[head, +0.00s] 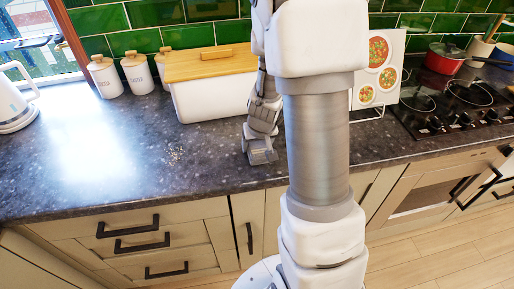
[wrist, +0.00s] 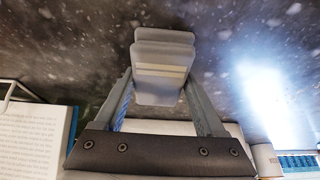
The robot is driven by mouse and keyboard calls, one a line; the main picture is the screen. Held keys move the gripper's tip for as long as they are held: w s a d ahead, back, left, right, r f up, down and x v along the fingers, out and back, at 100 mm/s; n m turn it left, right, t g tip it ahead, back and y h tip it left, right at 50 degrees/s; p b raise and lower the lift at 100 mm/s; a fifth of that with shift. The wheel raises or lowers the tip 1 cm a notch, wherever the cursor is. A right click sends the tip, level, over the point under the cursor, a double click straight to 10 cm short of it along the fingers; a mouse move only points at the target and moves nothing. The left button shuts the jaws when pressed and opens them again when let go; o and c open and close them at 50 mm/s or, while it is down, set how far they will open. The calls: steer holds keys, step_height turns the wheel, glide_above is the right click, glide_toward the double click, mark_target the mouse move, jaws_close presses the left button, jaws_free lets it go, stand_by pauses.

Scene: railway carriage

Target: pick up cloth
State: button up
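I see no cloth in either view. My gripper (head: 262,155) hangs over the dark speckled worktop (head: 130,165) near its front edge, in front of the white bread bin with a wooden lid (head: 212,80). In the wrist view my gripper (wrist: 162,65) has its fingers drawn together at the middle over the speckled worktop. It looks shut, and I see nothing held between the fingers. My arm hides part of the worktop behind it in the head view.
White canisters (head: 138,72) and a white kettle (head: 14,105) stand at the left. At the right are a propped book (head: 378,70), a hob (head: 440,108) and a red pot (head: 444,60). The worktop left of my gripper is clear, with bright glare.

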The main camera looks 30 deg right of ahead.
mark_target(256, 144)
steer(key=c, duration=0.6)
steer(key=shift+r, duration=0.15)
steer(key=shift+r+p, duration=0.15)
steer(key=shift+p, duration=0.25)
step_height(256, 144, up, 4)
steer(key=shift+p, duration=0.95)
steer(key=s+d+r, duration=0.2)
steer(key=s, duration=0.1)
steer(key=s+d+r+b, duration=0.1)
steer(key=s+d+r, duration=0.1)
steer(key=d, duration=0.1)
steer(key=s+d+r, duration=0.2)
steer(key=s+d, duration=0.1)
steer(key=shift+s+r+b, duration=0.3)
steer(key=shift+r+b, duration=0.05)
steer(key=shift+r, duration=0.05)
